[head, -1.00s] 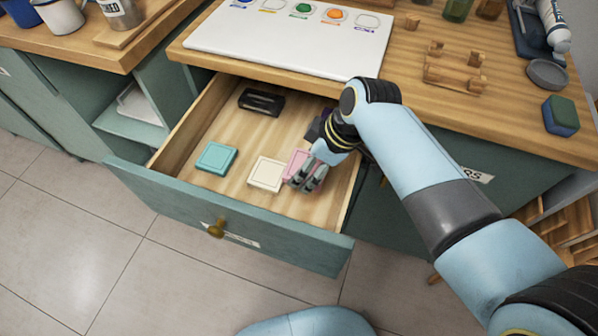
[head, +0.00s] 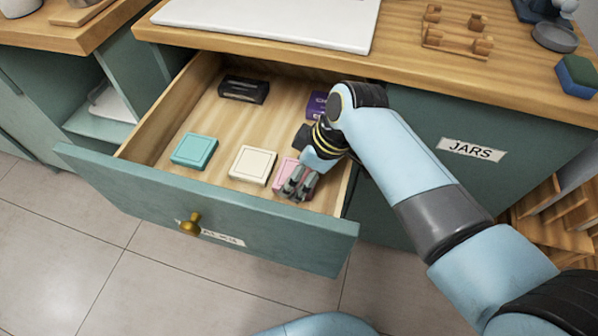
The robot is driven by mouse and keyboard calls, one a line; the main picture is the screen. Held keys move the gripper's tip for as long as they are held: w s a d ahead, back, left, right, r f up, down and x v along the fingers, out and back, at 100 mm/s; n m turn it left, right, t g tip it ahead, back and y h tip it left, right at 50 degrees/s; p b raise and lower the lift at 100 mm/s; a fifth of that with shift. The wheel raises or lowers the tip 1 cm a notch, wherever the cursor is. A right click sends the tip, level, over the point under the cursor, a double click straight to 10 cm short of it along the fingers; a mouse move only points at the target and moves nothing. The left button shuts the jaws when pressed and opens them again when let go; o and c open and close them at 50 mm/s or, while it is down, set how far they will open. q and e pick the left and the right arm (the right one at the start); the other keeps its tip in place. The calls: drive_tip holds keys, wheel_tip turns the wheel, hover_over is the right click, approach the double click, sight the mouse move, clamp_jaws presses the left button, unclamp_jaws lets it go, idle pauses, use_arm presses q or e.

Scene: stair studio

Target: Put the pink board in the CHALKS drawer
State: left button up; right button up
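The open drawer (head: 245,215) has a brass knob and a label on its front that is too slanted to read. A pink square piece (head: 284,170), likely the pink board, lies in its front right part, partly hidden by my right gripper. My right gripper (head: 296,192) is down in the drawer at the pink piece, fingers over it. I cannot tell whether the fingers grip it. A cream square (head: 253,164) and a teal square (head: 194,151) lie to its left. My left gripper is not in view.
A black box (head: 244,89) and a purple box (head: 317,104) lie at the back of the drawer. A closed front labelled JARS (head: 471,149) is on the right. The worktop above holds a white board (head: 270,22), a wooden rack (head: 457,40) and a green-blue sponge (head: 577,76).

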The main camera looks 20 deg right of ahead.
drive_tip(key=shift+f, duration=0.15)
drive_tip(key=o, duration=1.1)
drive_tip(key=p+v, duration=0.3)
drive_tip(key=v, duration=0.9)
